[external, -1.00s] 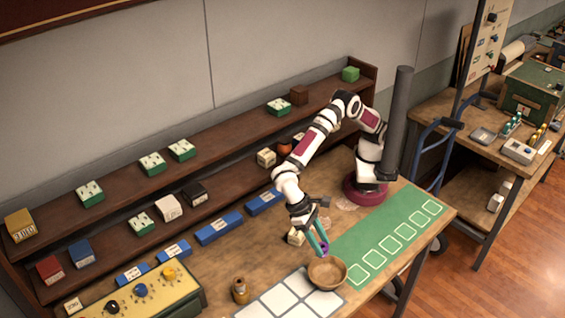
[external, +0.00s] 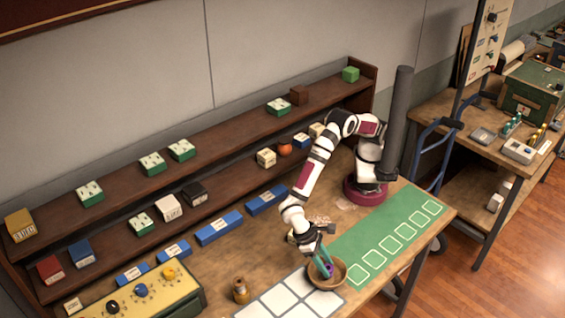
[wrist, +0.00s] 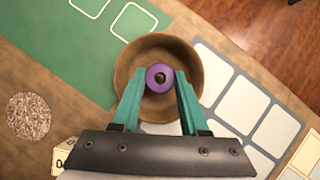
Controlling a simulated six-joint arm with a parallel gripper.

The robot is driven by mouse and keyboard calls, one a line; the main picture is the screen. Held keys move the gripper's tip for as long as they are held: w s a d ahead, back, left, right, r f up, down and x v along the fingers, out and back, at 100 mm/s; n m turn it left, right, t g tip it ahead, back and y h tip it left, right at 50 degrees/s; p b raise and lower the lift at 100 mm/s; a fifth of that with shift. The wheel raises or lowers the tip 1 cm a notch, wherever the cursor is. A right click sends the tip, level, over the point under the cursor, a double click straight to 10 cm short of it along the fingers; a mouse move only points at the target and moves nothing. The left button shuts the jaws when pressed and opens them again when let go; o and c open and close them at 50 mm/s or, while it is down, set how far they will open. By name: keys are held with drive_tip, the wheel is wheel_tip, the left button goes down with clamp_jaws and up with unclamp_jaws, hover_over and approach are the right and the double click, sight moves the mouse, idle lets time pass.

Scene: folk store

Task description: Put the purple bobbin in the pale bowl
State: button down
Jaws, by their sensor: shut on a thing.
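The purple bobbin (wrist: 159,78) is between the teal fingers of my gripper (wrist: 159,92) in the wrist view. It also shows as a small purple spot in the external view (external: 327,270). My gripper (external: 324,265) is shut on it and points down over the bowl. The bowl (wrist: 128,72) is round and looks brown, wooden rather than very pale; in the external view (external: 341,281) it stands at the table's front. The bobbin lies within the bowl's outline in both views. I cannot tell whether it touches the bowl's bottom.
A green mat (external: 395,238) with outlined squares lies right of the bowl. White square tiles (external: 287,300) lie left of it. A brown bottle-like object (external: 240,291) stands further left. A yellow panel with knobs (external: 140,297) is at the front left. Shelves with boxes (external: 220,228) run behind.

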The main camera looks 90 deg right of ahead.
drive_tip(key=shift+f, duration=0.1)
drive_tip(key=shift+c, duration=1.7)
unclamp_jaws()
wheel_tip(320, 180, up, 7)
